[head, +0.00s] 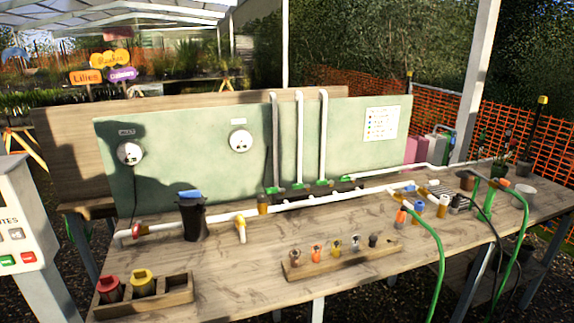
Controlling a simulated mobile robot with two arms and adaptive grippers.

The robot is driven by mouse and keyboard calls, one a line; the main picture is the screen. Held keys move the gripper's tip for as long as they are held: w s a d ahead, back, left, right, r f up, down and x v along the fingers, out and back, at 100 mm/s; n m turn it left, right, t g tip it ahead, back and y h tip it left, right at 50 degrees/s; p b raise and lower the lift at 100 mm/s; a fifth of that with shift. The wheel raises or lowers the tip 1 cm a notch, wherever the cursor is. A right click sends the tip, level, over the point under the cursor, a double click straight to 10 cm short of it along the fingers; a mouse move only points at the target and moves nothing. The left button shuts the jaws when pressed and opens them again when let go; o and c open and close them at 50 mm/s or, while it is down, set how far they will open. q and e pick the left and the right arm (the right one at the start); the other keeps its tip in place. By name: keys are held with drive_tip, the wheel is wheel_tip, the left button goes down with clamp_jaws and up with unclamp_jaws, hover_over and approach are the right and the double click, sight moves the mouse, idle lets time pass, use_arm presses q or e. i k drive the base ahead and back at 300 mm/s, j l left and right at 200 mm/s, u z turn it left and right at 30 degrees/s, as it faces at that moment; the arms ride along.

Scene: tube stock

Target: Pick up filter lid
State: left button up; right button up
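A black filter canister (194,222) stands upright on the wooden workbench (240,265), left of the middle. On its top is a dark lid with a blue piece (190,194); I take this for the filter lid, but the view is too small to show how it is seated. A white pipe runs in from the left and out to the right beside the canister. Neither of my grippers is in view.
A wooden box (178,299) with red and yellow pieces is at the bench's front left. A wooden rack (340,263) with several small fittings lies in the middle. A green panel (200,180) stands behind. Green hoses (440,262) hang over the right side.

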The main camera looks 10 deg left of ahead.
sight(188, 199)
drive_tip(key=u, duration=1.35)
